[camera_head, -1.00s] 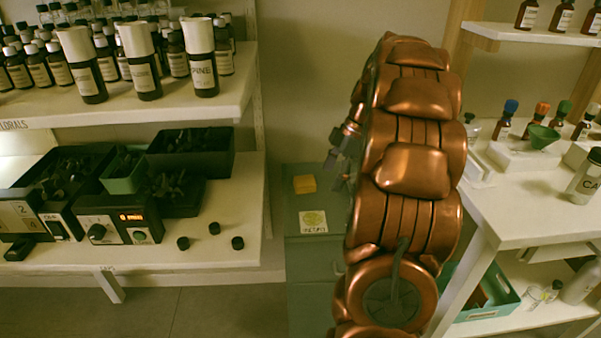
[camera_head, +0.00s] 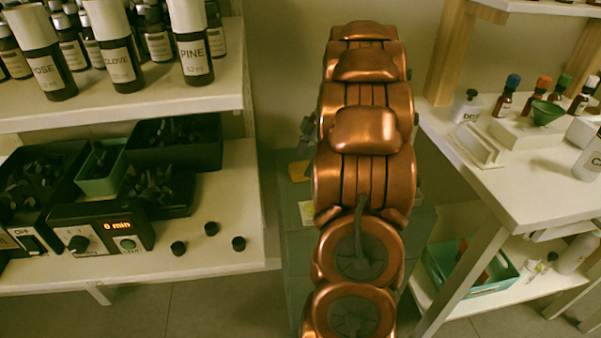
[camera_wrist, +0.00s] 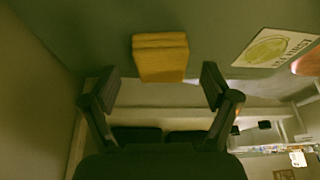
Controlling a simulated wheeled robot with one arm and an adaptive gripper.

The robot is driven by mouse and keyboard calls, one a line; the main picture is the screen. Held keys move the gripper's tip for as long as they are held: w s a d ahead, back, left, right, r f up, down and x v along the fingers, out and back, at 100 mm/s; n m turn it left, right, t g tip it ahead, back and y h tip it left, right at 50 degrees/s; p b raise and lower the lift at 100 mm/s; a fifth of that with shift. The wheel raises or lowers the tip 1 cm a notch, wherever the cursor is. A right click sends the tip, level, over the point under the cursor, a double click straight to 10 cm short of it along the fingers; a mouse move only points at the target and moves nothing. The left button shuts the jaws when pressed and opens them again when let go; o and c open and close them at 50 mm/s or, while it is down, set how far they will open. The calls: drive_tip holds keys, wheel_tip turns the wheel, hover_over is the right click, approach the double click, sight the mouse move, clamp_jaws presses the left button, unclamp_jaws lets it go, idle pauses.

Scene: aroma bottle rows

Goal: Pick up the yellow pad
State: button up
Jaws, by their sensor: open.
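The yellow pad (camera_wrist: 160,58) is a small block on a grey-green surface (camera_wrist: 215,22). In the wrist view it sits ahead of my gripper (camera_wrist: 158,88), roughly centred between the two open fingers. The fingers are apart and empty, and I cannot tell how far they are from the pad. The top of the green cabinet (camera_head: 291,190) shows only in part beside the arm.
A white label with a yellow round print (camera_wrist: 274,47) lies right of the pad in the wrist view. Left is a shelf (camera_head: 215,95) with bottles and, below, a control box (camera_head: 100,232) and loose black caps. Right is a white table (camera_head: 520,185) with small bottles.

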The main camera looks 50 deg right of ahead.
sight(303, 166)
drive_tip(key=shift+x, duration=0.75)
drive_tip(key=c, duration=1.2)
drive_tip(key=shift+c, duration=0.2)
wheel_tip(303, 166, up, 10)
drive_tip(key=p, duration=0.1)
